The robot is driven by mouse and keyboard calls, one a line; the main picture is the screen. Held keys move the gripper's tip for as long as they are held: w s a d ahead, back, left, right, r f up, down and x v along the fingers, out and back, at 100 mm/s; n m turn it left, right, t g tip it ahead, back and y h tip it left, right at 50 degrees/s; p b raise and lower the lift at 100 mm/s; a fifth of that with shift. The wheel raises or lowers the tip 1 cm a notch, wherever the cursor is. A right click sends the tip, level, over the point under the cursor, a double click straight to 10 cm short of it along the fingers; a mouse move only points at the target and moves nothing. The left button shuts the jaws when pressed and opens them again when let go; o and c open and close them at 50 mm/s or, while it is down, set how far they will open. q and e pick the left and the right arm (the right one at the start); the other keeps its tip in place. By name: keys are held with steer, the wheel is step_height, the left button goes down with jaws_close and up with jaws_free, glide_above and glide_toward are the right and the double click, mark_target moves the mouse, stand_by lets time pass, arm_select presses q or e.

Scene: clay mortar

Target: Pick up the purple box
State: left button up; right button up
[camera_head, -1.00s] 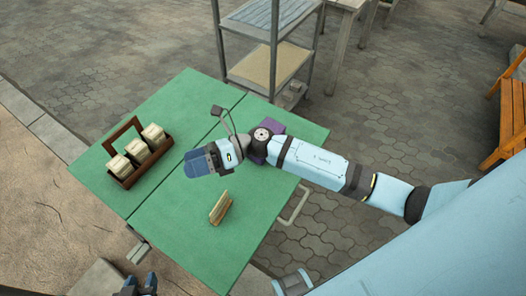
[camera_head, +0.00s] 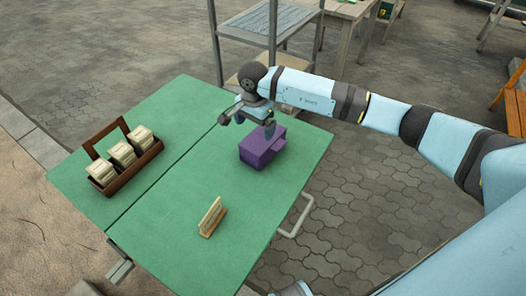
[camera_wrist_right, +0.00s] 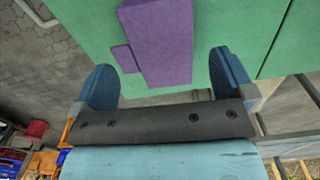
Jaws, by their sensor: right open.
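The purple box (camera_head: 262,148) sits on the green table, toward its far right part. A smaller purple piece shows at its side, and in the right wrist view the box (camera_wrist_right: 160,40) lies ahead, between the lines of the two fingers. My right gripper (camera_head: 258,122) is above the far side of the box, pointing down, with one finger in front of the box's top edge. In the right wrist view my right gripper (camera_wrist_right: 160,84) is open with nothing held. I cannot tell whether a finger touches the box. My left gripper is not in view.
A brown wooden carrier (camera_head: 128,172) with several pale blocks stands on the left of the green table (camera_head: 165,215). A small wooden holder (camera_head: 212,217) stands near the front. A grey metal shelf (camera_head: 272,30) stands behind the table. The table's middle is clear.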

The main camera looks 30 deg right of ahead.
mark_target(253, 145)
step_height(253, 145, down, 4)
steer(key=shift+b, duration=0.65)
steer(key=f, duration=0.1)
steer(key=f+b, duration=0.1)
steer(key=f, duration=0.1)
steer(key=s+a+f+b, duration=0.1)
steer(key=f, duration=0.1)
steer(key=shift+w+f, duration=0.1)
steer(key=shift+w, duration=0.05)
steer(key=c, duration=0.8)
